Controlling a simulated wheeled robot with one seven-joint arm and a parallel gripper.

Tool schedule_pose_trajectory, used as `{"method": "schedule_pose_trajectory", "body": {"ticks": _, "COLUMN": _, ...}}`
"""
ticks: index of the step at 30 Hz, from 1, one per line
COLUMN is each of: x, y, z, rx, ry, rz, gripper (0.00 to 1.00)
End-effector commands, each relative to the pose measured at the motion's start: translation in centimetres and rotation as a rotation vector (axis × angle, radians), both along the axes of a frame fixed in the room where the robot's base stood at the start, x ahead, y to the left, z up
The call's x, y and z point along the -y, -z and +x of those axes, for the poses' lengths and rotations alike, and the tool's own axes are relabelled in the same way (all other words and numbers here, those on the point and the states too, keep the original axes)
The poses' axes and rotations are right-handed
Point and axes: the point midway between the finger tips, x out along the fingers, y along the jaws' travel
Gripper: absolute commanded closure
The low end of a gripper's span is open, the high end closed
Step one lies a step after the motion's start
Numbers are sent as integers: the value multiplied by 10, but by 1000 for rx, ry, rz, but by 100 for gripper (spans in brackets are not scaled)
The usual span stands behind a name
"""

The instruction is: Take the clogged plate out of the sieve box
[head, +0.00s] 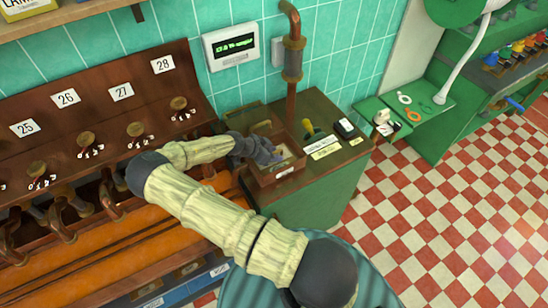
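A small brown box (268,179), which seems to be the sieve box, stands at the left front of the green cabinet's dark top. It has a pale label on its front and a light patch inside. My gripper (270,156) reaches in from the left, at the box's opening. The dark wrist and fingers cover the left part of the opening. A small bluish-grey piece shows at the fingertips; I cannot tell if it is a finger or part of a plate. The clogged plate cannot be made out clearly, nor whether the fingers are open or shut.
A copper pipe (291,75) rises behind the box. A yellow-handled tool (309,127), labels (324,148) and a dark device (345,128) lie to the right. Numbered wooden stations with taps (88,138) fill the left. The checkered floor (450,220) at right is clear.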

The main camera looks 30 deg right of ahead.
Motion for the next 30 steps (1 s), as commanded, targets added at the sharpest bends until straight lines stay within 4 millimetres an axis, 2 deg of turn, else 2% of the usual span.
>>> {"method": "schedule_pose_trajectory", "body": {"ticks": 12, "x": -1, "y": 0, "z": 0, "rx": 0, "ry": 0, "rz": 0, "gripper": 63}}
{"method": "schedule_pose_trajectory", "body": {"ticks": 14, "x": -1, "y": 0, "z": 0, "rx": 0, "ry": 0, "rz": 0, "gripper": 73}}
{"method": "schedule_pose_trajectory", "body": {"ticks": 18, "x": -1, "y": 0, "z": 0, "rx": 0, "ry": 0, "rz": 0, "gripper": 100}}
{"method": "schedule_pose_trajectory", "body": {"ticks": 30, "x": -1, "y": 0, "z": 0, "rx": 0, "ry": 0, "rz": 0, "gripper": 100}}
